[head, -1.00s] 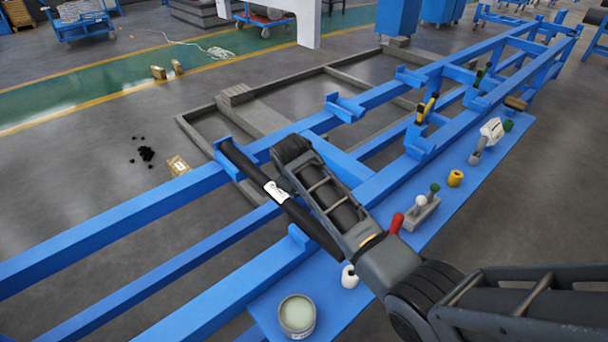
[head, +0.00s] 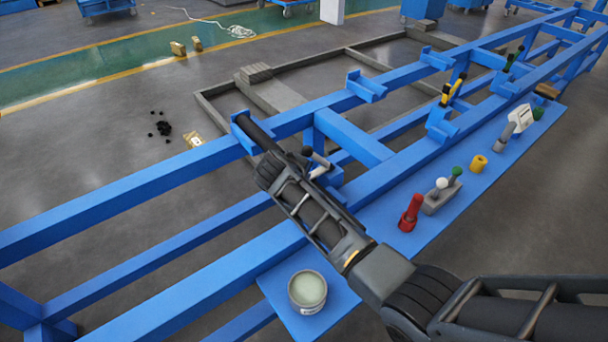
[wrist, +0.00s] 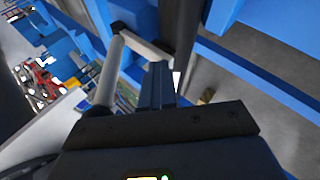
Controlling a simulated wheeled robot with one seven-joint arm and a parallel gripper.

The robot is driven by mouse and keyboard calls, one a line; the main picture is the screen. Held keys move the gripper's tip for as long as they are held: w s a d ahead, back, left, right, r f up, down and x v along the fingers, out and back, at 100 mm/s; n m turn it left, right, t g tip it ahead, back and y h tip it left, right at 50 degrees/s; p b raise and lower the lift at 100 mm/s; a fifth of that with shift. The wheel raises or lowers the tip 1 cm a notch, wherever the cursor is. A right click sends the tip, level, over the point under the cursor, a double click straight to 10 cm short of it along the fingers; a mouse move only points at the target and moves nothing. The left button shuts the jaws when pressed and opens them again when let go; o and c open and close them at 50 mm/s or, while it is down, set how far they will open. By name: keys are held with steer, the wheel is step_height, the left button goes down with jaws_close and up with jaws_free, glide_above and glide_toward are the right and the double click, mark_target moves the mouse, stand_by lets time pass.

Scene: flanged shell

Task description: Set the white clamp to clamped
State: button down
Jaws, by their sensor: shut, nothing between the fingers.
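The white clamp (head: 319,161) is on the blue frame, just right of my arm's far end in the head view. It shows white bars and a dark knob; its lower part is hidden. In the wrist view, the white clamp (wrist: 107,72) appears as two pale bars meeting at a corner near the top middle. My gripper (wrist: 156,72) is shut and empty, with its fingertips close to these bars, below the corner in the picture. I cannot tell whether they touch. In the head view my arm hides the fingers.
A dark tube (head: 258,131) lies across the blue frame (head: 225,235), partly behind my arm. A yellow-handled clamp (head: 447,95) stands farther along. A blue shelf (head: 390,213) carries a tin (head: 307,289), a red item (head: 411,212) and several small parts.

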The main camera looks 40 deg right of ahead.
steer(key=shift+s+a+f, duration=0.15)
steer(key=shift+s+f, duration=0.05)
steer(key=shift+f, duration=0.35)
steer(key=p+v, duration=0.1)
steer(key=v, duration=0.5)
steer(key=w+r+p+v, duration=0.1)
steer(key=p+v, duration=0.1)
steer(key=v, duration=0.5)
steer(key=shift+w+d+r, duration=0.3)
steer(key=shift+d, duration=0.1)
